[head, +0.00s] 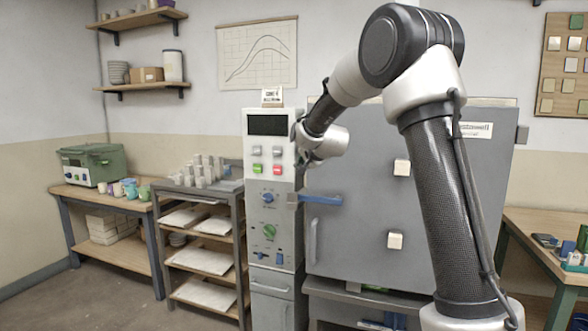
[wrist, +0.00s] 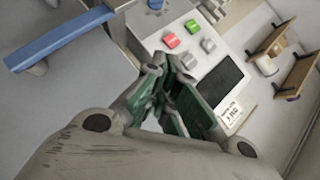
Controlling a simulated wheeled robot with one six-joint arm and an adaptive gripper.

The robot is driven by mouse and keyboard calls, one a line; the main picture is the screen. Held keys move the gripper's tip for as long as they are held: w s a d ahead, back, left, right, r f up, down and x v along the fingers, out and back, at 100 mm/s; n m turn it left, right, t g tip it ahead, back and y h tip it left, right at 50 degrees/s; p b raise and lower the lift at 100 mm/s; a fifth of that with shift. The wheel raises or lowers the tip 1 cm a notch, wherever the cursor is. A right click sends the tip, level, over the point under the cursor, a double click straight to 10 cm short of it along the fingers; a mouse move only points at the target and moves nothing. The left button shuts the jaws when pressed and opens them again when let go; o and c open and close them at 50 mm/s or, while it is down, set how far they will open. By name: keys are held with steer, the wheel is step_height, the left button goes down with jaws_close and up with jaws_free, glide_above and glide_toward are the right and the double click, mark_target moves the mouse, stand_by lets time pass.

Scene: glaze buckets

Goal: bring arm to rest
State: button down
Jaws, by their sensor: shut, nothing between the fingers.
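My arm is raised in front of the grey kiln (head: 350,225) in the head view, bent at the elbow. Its wrist end is beside the control column (head: 270,190). In the wrist view my gripper (wrist: 172,72) is shut and empty, its dark green-padded fingers pointing towards the column's front panel. The panel's red and green buttons and dark display (wrist: 217,82) lie beyond the fingertips. In the head view the fingers are mostly hidden by the wrist. I cannot tell the exact gap between fingertips and panel.
A blue handle (head: 318,199) sticks out from the kiln, close below my wrist; it also shows in the wrist view (wrist: 60,42). A rack (head: 205,240) with small pale pieces stands left of the column. A workbench (head: 535,222) stands at the right.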

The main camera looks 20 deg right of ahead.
steer(key=s+f+n+g, duration=0.6)
steer(key=s+f, duration=0.4)
steer(key=s, duration=0.3)
steer(key=s+d+r+n+g, duration=0.1)
steer(key=s+d+r+n, duration=0.1)
steer(key=s, duration=1.7)
steer(key=s+d+r+n+g, duration=0.1)
steer(key=s+d+r+n, duration=0.1)
steer(key=s, duration=1.8)
steer(key=shift+r+n+g, duration=0.25)
steer(key=shift+n+g, duration=0.15)
steer(key=shift+n, duration=0.5)
steer(key=shift+d, duration=0.1)
